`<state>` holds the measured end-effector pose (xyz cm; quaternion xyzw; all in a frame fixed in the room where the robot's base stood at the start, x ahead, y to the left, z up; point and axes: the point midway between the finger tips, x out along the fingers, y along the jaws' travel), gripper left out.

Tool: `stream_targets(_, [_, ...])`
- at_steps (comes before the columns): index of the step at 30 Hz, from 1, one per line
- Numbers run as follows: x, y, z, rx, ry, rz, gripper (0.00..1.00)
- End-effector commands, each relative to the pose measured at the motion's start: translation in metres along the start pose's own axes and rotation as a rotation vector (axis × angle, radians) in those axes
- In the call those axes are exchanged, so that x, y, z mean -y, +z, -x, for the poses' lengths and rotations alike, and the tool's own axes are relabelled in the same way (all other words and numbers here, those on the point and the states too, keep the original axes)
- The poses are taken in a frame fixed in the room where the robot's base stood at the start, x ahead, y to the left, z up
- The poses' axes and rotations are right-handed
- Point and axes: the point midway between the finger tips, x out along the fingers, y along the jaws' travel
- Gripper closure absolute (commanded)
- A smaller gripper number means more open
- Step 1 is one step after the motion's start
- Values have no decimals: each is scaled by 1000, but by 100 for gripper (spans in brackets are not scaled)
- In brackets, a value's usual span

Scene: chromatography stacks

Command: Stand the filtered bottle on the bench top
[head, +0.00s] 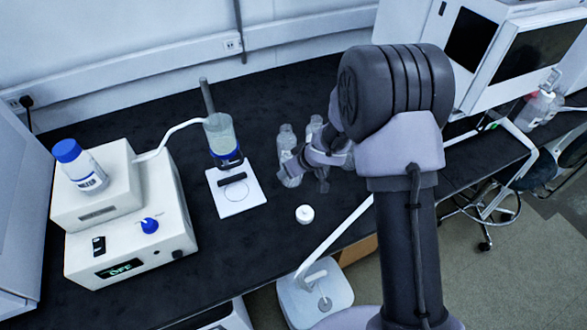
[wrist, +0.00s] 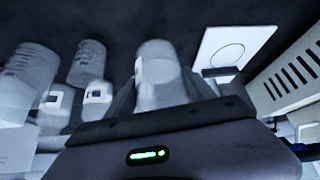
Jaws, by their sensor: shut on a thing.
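My gripper (head: 291,163) is shut on a clear bottle (head: 287,138) just right of the filter stand. The bottle looks upright and open at the neck; I cannot tell whether its base touches the bench top (head: 255,285). In the wrist view the bottle (wrist: 157,72) sits pale and blurred between the fingers of my gripper (wrist: 162,90). The filter stand's white base plate (head: 238,193), marked with a circle, is bare of any bottle. A funnel (head: 219,132) is held above it.
Another clear bottle (head: 314,125) stands close behind my gripper, partly hidden. A white cap (head: 305,214) lies in front on the bench. A white pump unit (head: 165,215) carrying a blue-capped bottle (head: 80,166) stands left. Black bench is clear around the cap.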

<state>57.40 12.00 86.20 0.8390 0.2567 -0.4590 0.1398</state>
Motion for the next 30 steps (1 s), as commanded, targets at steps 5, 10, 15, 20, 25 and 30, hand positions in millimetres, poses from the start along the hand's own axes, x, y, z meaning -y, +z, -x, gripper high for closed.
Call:
stream_targets(5, [-8, 4, -22, 0, 1, 0, 95])
stream_targets(10, [-8, 16, -39, 0, 1, 0, 96])
stream_targets(15, [-8, 13, -35, 0, 1, 0, 100])
stream_targets(20, [-8, 15, -38, 0, 1, 0, 34])
stream_targets(25, [-7, 15, -38, 0, 1, 0, 16])
stream_targets(30, [-7, 15, -38, 0, 1, 0, 16])
